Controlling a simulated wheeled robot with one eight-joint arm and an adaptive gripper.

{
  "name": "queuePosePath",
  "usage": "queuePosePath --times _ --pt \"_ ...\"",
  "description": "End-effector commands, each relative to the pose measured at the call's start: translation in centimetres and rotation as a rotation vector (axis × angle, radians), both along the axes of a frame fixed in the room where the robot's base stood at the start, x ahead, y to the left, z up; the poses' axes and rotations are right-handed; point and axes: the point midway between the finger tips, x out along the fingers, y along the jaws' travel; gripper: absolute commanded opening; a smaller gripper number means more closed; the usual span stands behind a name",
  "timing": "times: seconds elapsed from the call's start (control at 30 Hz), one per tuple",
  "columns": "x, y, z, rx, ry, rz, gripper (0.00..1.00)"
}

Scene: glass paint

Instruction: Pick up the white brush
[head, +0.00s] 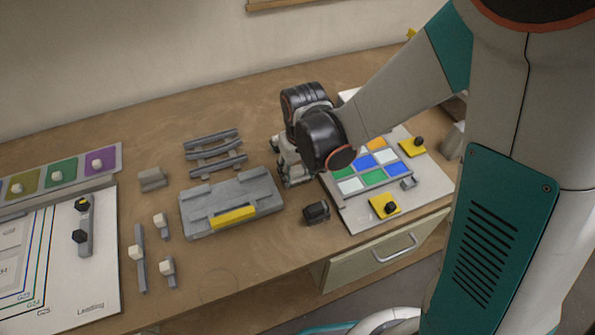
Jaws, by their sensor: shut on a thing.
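My gripper (293,172) points down at the right end of the grey tray, beside the board of coloured glass panes (350,187). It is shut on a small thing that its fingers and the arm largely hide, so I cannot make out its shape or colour. Several small grey tools with whitish blocks lie on the table left of the tray: a long one (140,268), a short upper one (161,226) and a short lower one (168,270). I cannot tell whether any of these is the white brush.
The grey tray (205,219) has a yellow bar (233,216). Grey racks (213,155) stand behind it. A dark block (316,212) sits near the front edge. A strip of coloured squares (60,172) and a printed board (100,300) are at left.

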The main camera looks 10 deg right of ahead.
Motion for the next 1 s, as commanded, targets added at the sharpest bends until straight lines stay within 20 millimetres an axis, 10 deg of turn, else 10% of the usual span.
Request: queuePosePath --times 1.0 --pt "0.0 0.0 18.0 0.0 0.0 0.0 0.19"
